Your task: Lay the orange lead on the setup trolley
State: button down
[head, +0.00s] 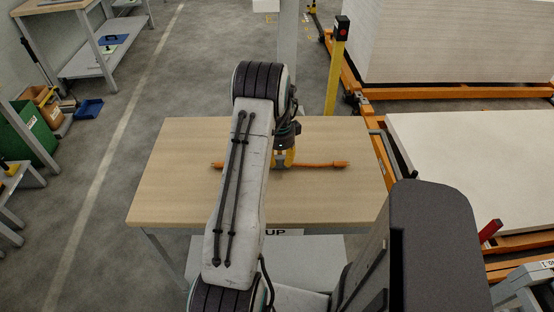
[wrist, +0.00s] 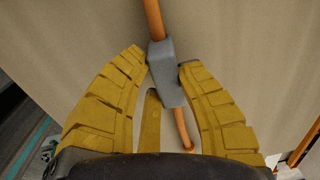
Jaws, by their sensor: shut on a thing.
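The orange lead (head: 325,164) lies stretched left to right just at the wooden top of the setup trolley (head: 185,190) in the head view. My arm hides part of its left half. In the wrist view the orange lead (wrist: 154,20) runs through a grey block (wrist: 162,68) at its middle. My gripper (wrist: 163,75) is shut on the grey block, one yellow finger at each side. In the head view my gripper (head: 284,162) points down over the middle of the trolley top. I cannot tell whether the lead touches the top.
The rest of the trolley top is bare. A yellow post (head: 335,75) stands behind it. An orange frame with a large white panel (head: 470,145) is close on the right.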

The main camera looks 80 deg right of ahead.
jog(key=c, duration=0.9)
grip_release()
jog(key=shift+r, duration=0.1)
